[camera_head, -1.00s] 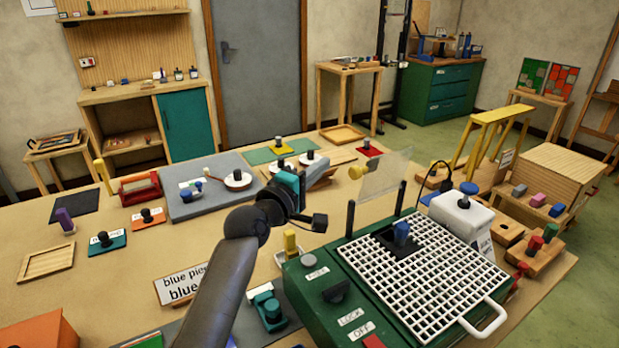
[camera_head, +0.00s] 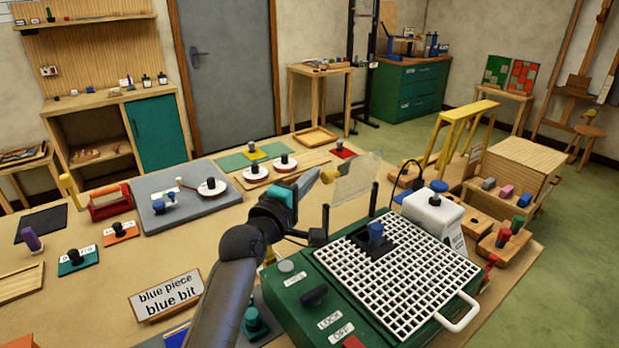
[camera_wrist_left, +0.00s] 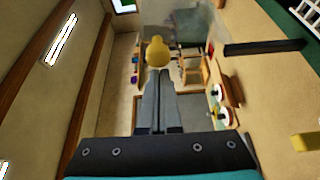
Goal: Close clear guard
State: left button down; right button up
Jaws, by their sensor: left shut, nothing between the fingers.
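The clear guard (camera_head: 357,177) is a see-through pane standing up, tilted, at the back of the green grinder box (camera_head: 300,285), between two black posts. A yellow knob (camera_head: 328,175) is at the pane's left side. My left gripper (camera_head: 313,179) is shut and empty, its fingertips close to the knob. In the left wrist view the shut fingers (camera_wrist_left: 158,75) point at the yellow knob (camera_wrist_left: 158,52), with the faint pane (camera_wrist_left: 190,30) beside it. I cannot tell whether fingers and knob touch. My right gripper is not in view.
A white grid (camera_head: 410,285) with a handle covers the box top; a blue piece (camera_head: 376,232) stands at its back. A grey mat (camera_head: 190,195) with discs lies behind left. A sign (camera_head: 166,295) stands at front left.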

pick_arm(q)
jog(key=shift+s+d+f+m+t+b, duration=0.1)
jog(key=shift+s+d+m+t+b, duration=0.2)
jog(key=shift+s+m+b, duration=0.25)
jog(key=shift+s+d+f+m+t+h+b, duration=0.35)
jog(key=shift+s+d+m+h+b, duration=0.2)
jog(key=shift+m+b, duration=0.45)
jog(key=s+d+f+m+h+b, duration=0.3)
jog(key=s+f+m+h+b, duration=0.1)
jog(key=m+b, duration=0.3)
jog(key=shift+s+d+f+m, duration=0.15)
jog(key=shift+s+f+m, duration=0.25)
jog(key=shift+m, duration=0.35)
jog(key=shift+f, duration=0.1)
